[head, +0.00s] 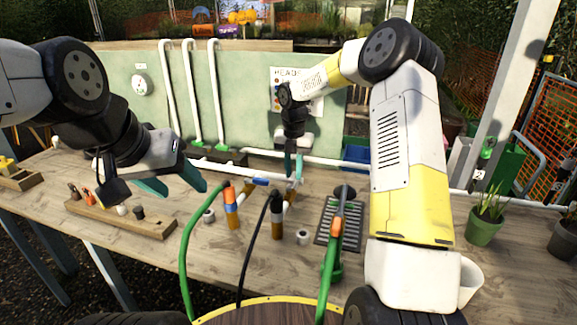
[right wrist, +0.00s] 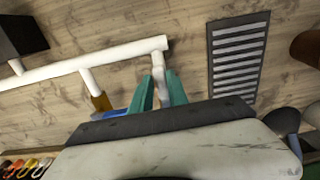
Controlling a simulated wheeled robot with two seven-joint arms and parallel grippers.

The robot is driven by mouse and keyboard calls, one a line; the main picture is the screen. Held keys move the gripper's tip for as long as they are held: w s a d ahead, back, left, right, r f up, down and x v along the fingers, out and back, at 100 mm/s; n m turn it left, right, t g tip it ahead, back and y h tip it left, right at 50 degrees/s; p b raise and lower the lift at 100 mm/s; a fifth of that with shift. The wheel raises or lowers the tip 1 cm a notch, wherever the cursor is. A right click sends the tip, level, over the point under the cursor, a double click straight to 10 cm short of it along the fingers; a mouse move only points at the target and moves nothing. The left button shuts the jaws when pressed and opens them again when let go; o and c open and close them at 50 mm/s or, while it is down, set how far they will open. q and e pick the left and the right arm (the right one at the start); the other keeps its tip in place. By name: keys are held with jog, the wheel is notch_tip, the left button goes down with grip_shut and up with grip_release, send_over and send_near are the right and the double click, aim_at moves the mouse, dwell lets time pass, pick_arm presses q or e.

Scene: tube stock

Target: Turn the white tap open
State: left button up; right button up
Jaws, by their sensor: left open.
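A white pipe (right wrist: 60,72) runs along the wooden table, with short white branches. In the right wrist view, a white piece (right wrist: 158,68) at its end, apparently the white tap, lies between the teal fingers of my right gripper (right wrist: 160,88). The fingers flank it closely; whether they press on it I cannot tell. In the head view my right gripper (head: 294,166) points down at the pipe's right end and hides most of the tap. My left gripper (head: 185,190) is open and empty above the left part of the table.
A blue handle (right wrist: 112,113) sits close to the right gripper's left finger. A dark slatted grate (right wrist: 238,55) lies to the right. Hoses with orange (head: 230,195) and dark (head: 277,205) ends rise at the front. A wooden rack (head: 120,217) lies below the left gripper.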

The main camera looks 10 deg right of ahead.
aim_at(293, 174)
jog(key=shift+o, duration=1.3)
jog(key=shift+r, duration=0.1)
notch_tip(293, 174, up, 7)
jog(key=shift+r, duration=0.3)
